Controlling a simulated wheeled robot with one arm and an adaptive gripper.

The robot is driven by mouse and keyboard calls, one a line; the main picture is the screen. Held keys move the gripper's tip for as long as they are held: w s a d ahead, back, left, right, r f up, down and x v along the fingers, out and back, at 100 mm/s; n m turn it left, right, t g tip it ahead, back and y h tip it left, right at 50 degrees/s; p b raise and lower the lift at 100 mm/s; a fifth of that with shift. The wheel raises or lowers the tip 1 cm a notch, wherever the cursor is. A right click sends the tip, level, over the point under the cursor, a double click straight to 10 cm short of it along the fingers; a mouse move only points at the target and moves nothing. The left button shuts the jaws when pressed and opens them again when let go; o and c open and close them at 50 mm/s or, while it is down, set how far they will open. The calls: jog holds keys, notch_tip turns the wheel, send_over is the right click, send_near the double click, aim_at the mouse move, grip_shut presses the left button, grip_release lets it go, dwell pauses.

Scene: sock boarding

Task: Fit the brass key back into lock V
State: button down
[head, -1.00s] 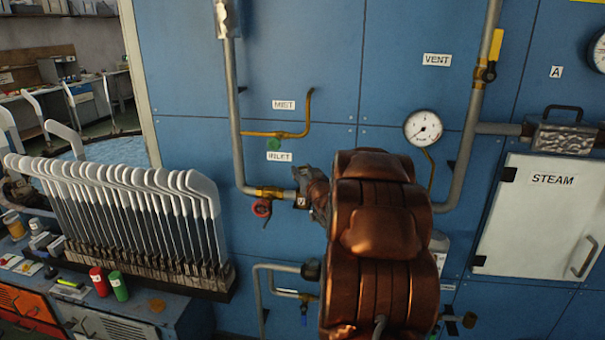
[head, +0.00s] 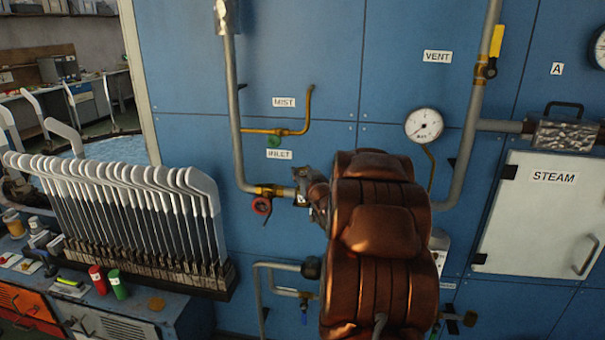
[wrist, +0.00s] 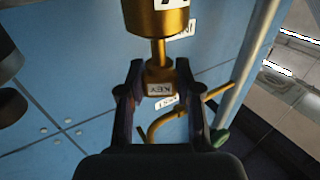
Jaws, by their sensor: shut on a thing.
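My gripper shows in the wrist view (wrist: 158,100), its two dark fingers shut on the brass key (wrist: 160,76). The key's block has a white KEY label, upside down in this view. Its thin stem points at a brass cylinder (wrist: 158,18) at the top edge, whose cut-off, upside-down label looks like V. The stem meets or overlaps the cylinder's near end; I cannot tell how far in it is. In the head view my gripper (head: 316,194) is beside the grey pipe's end, largely hidden by my copper-coloured arm. The key cannot be made out there.
A red-handled valve (head: 262,206) is just left of my gripper, with a brass pipe (head: 290,131) and green knob above. A gauge (head: 424,125) and STEAM door (head: 545,215) are to the right. A rack of white sock boards (head: 120,220) stands at left.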

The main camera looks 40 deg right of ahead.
jog(key=shift+f+b, duration=0.85)
jog(key=shift+f, duration=0.6)
jog(key=c, duration=0.7)
grip_release()
jog(key=v, duration=0.7)
jog(key=shift+s+a, duration=0.15)
jog(key=shift+s, duration=0.1)
